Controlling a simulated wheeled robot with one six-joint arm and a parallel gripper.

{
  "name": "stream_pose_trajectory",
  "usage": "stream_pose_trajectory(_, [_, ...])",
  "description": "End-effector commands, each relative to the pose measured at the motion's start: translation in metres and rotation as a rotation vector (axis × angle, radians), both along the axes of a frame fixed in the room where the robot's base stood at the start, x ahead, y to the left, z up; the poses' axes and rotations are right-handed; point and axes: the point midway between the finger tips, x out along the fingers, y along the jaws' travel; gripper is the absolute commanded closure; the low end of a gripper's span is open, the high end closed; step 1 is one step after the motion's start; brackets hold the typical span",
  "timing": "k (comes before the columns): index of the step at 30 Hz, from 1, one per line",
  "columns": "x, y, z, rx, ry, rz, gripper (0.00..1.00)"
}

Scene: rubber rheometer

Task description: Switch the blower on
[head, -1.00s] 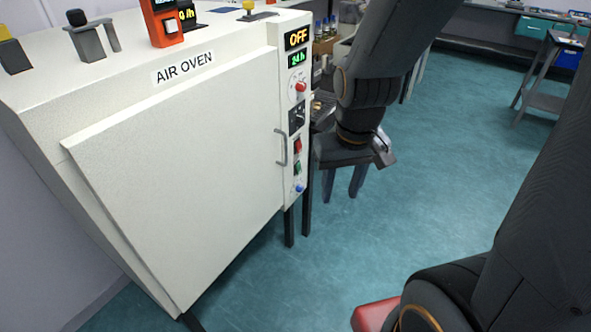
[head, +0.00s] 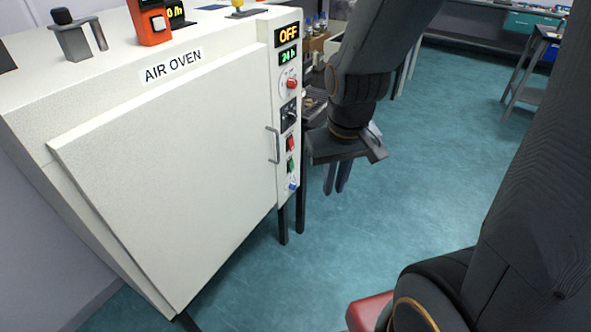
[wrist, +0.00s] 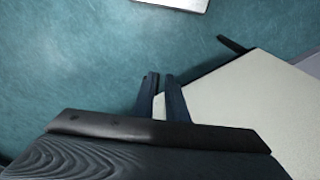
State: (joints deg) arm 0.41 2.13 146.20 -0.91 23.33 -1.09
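The white air oven (head: 165,175) stands at left with its door shut. No label reading blower is legible. My gripper (head: 335,190) hangs to the right of the strip, pointing down, apart from it. In the wrist view my gripper (wrist: 161,80) has a narrow gap between its fingers and holds nothing.
The oven's pale surface (wrist: 240,105) lies beside the fingers in the wrist view. An orange device (head: 150,22) and a grey bracket (head: 78,36) sit on the oven top. Dark oven legs (head: 283,225) stand below. Blue floor (head: 430,190) is clear at right.

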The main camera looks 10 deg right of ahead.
Motion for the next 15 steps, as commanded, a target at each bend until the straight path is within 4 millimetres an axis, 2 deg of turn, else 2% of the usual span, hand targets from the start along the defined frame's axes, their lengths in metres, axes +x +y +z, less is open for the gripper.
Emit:
stream_pose_trajectory(5, [0.060, -0.030, -0.034, -0.079, -0.113, 0.158, 1.00])
stream_pose_trajectory(9, [0.130, -0.063, -0.067, -0.178, -0.252, 0.378, 1.00])
stream_pose_trajectory(15, [0.218, -0.100, -0.113, -0.318, -0.449, 0.711, 1.00])
